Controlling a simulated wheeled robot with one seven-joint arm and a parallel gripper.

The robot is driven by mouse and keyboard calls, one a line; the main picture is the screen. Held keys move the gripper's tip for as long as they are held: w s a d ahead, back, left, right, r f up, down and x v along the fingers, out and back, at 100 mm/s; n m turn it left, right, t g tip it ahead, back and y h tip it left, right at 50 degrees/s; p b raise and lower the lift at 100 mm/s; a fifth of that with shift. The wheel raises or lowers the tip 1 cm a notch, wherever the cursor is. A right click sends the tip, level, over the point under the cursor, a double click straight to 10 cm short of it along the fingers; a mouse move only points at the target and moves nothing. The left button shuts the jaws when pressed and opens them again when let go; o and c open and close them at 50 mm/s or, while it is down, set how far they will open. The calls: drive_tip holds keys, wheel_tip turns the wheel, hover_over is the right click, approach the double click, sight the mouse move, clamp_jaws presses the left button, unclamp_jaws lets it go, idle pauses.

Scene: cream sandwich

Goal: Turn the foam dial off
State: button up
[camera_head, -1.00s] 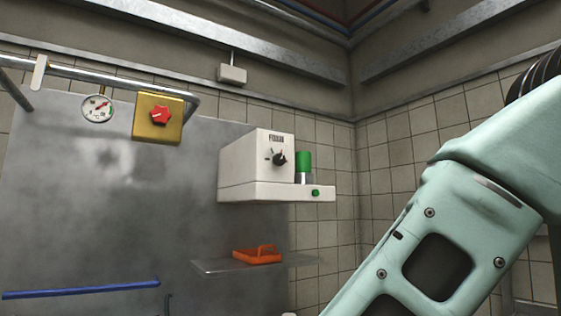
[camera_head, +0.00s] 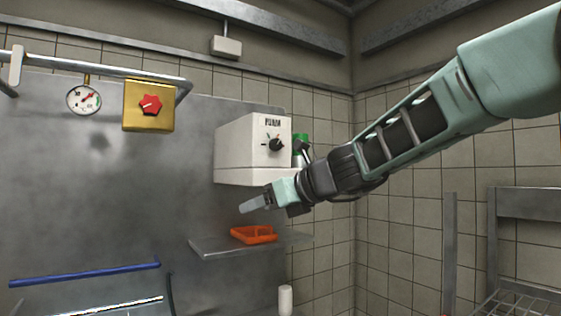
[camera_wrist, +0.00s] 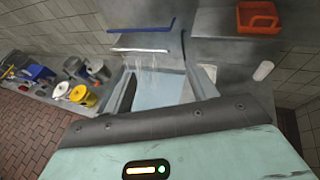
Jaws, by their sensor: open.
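The foam machine (camera_head: 235,150) is a white box on the wall, with the black foam dial (camera_head: 276,145) on its front face below a dark label. A green-topped cylinder (camera_head: 299,140) at its right is partly hidden by my arm. My gripper (camera_head: 256,203) is below and in front of the machine, pointing left, apart from the dial. It is open and empty. The wrist view looks past the gripper's body toward the sink area; the dial is not in that view.
An orange tray (camera_head: 262,240) sits on a metal shelf (camera_head: 205,245) just below my gripper; it also shows in the wrist view (camera_wrist: 258,18). A yellow box with a red knob (camera_head: 149,122) and a gauge (camera_head: 83,99) are at left. A blue bar (camera_head: 85,275) is lower left.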

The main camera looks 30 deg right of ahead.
sight(278, 144)
drive_tip(key=d+r+m+t+h+p, duration=0.2)
drive_tip(key=d+r+m+t+h, duration=0.3)
drive_tip(key=d+r+m, duration=0.9)
drive_tip(key=shift+n, duration=0.7)
drive_tip(key=w, duration=0.5)
drive_tip(key=w+p, duration=0.1)
drive_tip(key=w, duration=0.5)
drive_tip(key=w+d+r+p, duration=0.1)
drive_tip(key=w, duration=0.4)
drive_tip(key=shift+w, duration=0.4)
drive_tip(key=c, duration=1)
